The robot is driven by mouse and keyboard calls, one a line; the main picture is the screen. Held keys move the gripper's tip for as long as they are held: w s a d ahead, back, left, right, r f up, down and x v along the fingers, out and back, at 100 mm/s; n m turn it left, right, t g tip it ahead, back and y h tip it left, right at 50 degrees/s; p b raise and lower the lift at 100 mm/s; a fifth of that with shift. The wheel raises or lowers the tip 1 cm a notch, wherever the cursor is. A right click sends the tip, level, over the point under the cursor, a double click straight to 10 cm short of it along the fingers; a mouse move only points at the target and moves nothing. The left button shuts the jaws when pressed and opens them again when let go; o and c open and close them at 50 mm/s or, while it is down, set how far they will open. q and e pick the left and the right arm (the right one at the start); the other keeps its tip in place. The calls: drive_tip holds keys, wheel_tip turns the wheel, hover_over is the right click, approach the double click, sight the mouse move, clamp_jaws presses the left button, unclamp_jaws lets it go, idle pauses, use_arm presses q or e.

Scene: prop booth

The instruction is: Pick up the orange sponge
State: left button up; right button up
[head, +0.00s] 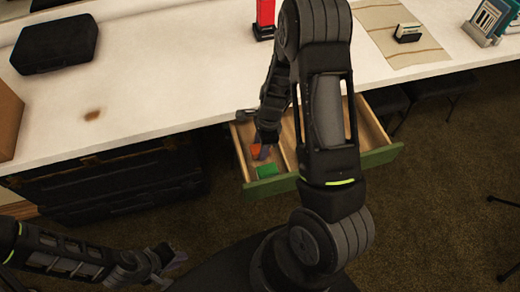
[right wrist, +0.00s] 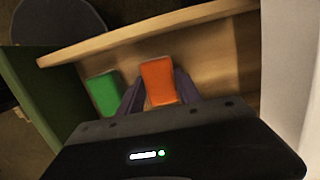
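The orange sponge (head: 256,151) is in the open green-fronted drawer (head: 290,184). In the right wrist view the orange sponge (right wrist: 158,82) fills the space between the two fingers of my right gripper (right wrist: 160,88). A finger lies against each side of it, so the gripper looks shut on it. Whether the sponge is clear of the drawer floor cannot be told. My right gripper (head: 262,143) points down into the drawer in the head view. My left gripper (head: 174,258) is low at the left, empty and apparently open, away from the drawer.
A green sponge (head: 267,171) lies in the drawer beside the orange one; it also shows in the right wrist view (right wrist: 105,93). The white tabletop (head: 160,70) overhangs the drawer's back. A black case (head: 55,44) and a red object (head: 265,15) stand on it.

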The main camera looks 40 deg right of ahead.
drive_tip(key=c, duration=0.8)
wheel_tip(320, 180, up, 10)
drive_tip(key=shift+p, duration=0.65)
